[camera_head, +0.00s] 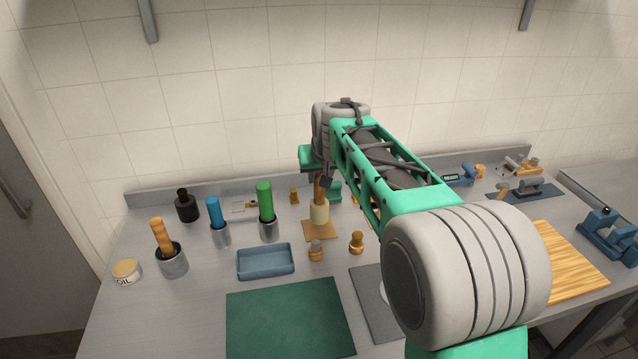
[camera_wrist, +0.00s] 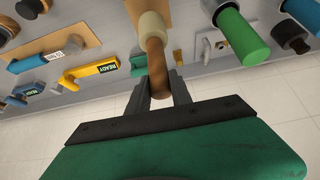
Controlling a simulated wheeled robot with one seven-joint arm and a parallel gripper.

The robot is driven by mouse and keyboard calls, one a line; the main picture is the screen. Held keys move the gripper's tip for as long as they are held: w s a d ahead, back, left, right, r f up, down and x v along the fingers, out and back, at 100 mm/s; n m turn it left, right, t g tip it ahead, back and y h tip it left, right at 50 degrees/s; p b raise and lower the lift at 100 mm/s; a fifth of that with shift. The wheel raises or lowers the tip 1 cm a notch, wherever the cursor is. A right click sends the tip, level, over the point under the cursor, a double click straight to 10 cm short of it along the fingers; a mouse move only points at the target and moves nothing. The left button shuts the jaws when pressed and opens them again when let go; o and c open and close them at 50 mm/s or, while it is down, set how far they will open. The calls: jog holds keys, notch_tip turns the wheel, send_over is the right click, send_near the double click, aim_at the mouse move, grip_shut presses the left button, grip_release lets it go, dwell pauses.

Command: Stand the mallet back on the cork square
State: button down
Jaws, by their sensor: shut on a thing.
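The mallet has a cream head (camera_head: 319,213) and a brown wooden handle (camera_head: 317,188); it is upright, head down. The cork square (camera_head: 320,235) lies flat on the counter under the head. I cannot tell whether the head touches it or hangs just above. My gripper (camera_wrist: 160,88) is shut on the mallet's handle (camera_wrist: 156,62), seen in the wrist view with the head (camera_wrist: 153,25) beyond the fingers. The fingertips are partly hidden by my arm in the head view.
A blue tray (camera_head: 265,262), green-handled (camera_head: 265,195) and blue-handled (camera_head: 215,208) tools in metal cups stand to the left. Two small brass-coloured pieces (camera_head: 316,252) (camera_head: 357,242) stand close in front of the cork. A green mat (camera_head: 290,318) lies nearer me.

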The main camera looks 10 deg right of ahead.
aim_at(319, 196)
jog(key=shift+w+f, duration=0.4)
jog(key=shift+f, duration=1.65)
